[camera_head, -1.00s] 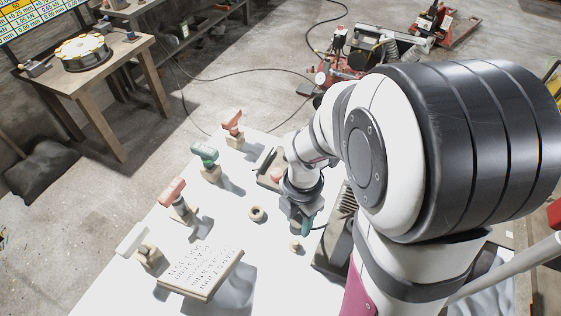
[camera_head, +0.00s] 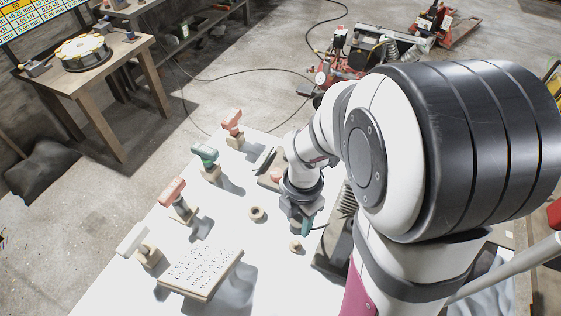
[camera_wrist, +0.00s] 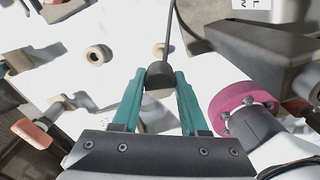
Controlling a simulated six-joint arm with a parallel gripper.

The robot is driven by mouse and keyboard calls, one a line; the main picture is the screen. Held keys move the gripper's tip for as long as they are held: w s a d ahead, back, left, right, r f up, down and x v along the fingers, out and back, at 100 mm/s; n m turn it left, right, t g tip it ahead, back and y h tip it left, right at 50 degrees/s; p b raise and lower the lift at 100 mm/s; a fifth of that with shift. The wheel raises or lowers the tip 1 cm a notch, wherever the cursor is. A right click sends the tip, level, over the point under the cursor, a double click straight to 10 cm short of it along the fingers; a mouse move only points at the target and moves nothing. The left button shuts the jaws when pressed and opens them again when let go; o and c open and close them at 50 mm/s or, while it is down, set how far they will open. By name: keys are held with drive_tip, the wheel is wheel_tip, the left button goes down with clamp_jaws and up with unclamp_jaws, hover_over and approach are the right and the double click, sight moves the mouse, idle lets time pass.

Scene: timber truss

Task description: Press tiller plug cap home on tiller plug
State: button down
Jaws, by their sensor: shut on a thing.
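My gripper (camera_wrist: 160,88), with teal fingers, is shut on a dark grey rounded piece (camera_wrist: 160,76). A thin dark cord or rod runs up from it in the wrist view. I cannot tell for sure whether this piece is the tiller plug cap or the plug. In the head view my gripper (camera_head: 306,227) is low over the white table, close to a small pale round wooden piece (camera_head: 296,246). I cannot tell whether they touch. The lower end of the held piece is hidden.
A wooden ring (camera_head: 257,214) lies left of my gripper; it also shows in the wrist view (camera_wrist: 98,55). Several stamp-like handles on wooden blocks, one green (camera_head: 204,154), line the table's left edge. A lettered board (camera_head: 201,272) lies in front. A dark box (camera_head: 335,243) stands close right.

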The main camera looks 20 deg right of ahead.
drive_tip(key=w+d+r+m, duration=0.5)
drive_tip(key=w+d+r, duration=0.1)
drive_tip(key=d+r, duration=0.5)
drive_tip(key=d+r+m, duration=0.3)
drive_tip(key=d+r, duration=0.1)
drive_tip(key=r, duration=0.3)
drive_tip(key=s+d+r+m, duration=0.1)
drive_tip(key=d+r+m, duration=0.3)
drive_tip(key=r, duration=0.3)
drive_tip(key=shift+s+d, duration=0.25)
drive_tip(key=shift+d, duration=0.5)
wheel_tip(320, 180, down, 12)
drive_tip(key=shift+r, duration=0.1)
drive_tip(key=shift+f, duration=1.55)
